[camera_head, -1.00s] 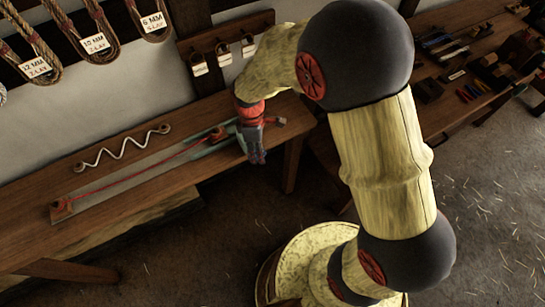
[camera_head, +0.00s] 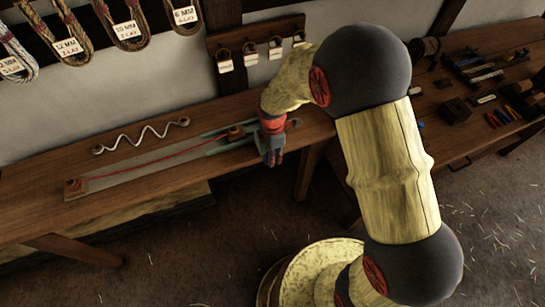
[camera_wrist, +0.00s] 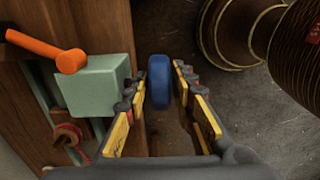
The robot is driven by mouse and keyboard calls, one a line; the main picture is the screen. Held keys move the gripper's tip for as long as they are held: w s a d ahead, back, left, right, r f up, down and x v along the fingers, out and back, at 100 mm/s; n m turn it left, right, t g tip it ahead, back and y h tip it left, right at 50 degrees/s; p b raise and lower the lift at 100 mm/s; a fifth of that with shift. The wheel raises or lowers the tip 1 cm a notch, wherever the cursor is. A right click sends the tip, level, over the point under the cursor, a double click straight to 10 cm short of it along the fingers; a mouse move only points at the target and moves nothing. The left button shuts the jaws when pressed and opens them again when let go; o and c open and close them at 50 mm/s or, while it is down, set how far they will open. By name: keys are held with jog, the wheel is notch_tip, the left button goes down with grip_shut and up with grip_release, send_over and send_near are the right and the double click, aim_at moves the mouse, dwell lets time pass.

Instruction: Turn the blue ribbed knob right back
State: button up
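The blue knob (camera_wrist: 159,82) shows in the wrist view, just beyond the pale green block (camera_wrist: 95,84). Its ribs are too small to make out. My gripper (camera_wrist: 160,84) is open, with one finger on each side of the knob. Narrow gaps seem to remain between fingers and knob; contact is not clear. In the head view my gripper (camera_head: 271,150) points down at the right end of the long grey rail (camera_head: 130,173), by the bench's front edge. I cannot make out the knob there behind my gripper.
An orange handle (camera_wrist: 47,50) sticks out from the green block, left of my fingers. A red cord (camera_head: 150,163) runs along the rail between two brown blocks. A white zigzag piece (camera_head: 140,136) lies behind it on the bench (camera_head: 30,212). Floor (camera_head: 230,222) is open in front.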

jog(key=shift+f, duration=0.4)
grip_shut()
